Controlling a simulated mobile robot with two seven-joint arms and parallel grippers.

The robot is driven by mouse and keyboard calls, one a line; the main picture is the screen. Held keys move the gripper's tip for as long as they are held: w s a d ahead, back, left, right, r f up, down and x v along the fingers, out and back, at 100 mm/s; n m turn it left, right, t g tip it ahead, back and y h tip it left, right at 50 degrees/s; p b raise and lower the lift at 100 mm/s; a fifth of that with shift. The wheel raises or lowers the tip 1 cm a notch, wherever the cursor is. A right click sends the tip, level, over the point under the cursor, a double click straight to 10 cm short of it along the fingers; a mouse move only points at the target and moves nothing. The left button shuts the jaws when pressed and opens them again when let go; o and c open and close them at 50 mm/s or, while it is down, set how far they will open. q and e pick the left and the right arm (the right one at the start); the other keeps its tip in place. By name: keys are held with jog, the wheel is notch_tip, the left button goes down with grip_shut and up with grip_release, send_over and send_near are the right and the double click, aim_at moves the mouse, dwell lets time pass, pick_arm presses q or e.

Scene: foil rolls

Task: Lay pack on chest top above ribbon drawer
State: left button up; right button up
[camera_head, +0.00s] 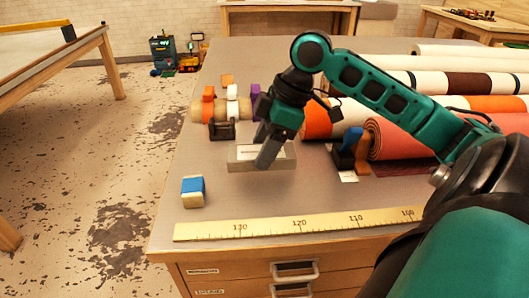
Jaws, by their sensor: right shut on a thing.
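My right gripper (267,152) reaches down from the upper right and is shut on a grey oblong pack (284,160) with a pale patch on top. The fingers hide the pack's middle. The pack is over the grey chest top (222,206), behind the ruler; I cannot tell whether it touches the surface. Two drawers show at the chest's front, an upper one (240,271) and part of a lower one. Their small labels (203,271) are too small to read surely, so I cannot tell the ribbon drawer. My left gripper is not in view.
A yellow ruler (290,226) lies along the front edge. A blue-and-cream block (192,191) sits front left. Behind stand a tape dispenser (221,129) and a roll with coloured bands. Large rolls (400,136) and a blue-handled tool (350,143) fill the right. The front-middle top is clear.

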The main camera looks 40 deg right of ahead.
jog(key=shift+f+b, duration=0.35)
jog(key=shift+f, duration=1.45)
jog(key=o, duration=1.1)
jog(key=p+v, duration=0.1)
jog(key=v, duration=1.1)
jog(key=shift+a+r, duration=0.1)
jog(key=shift+a, duration=0.1)
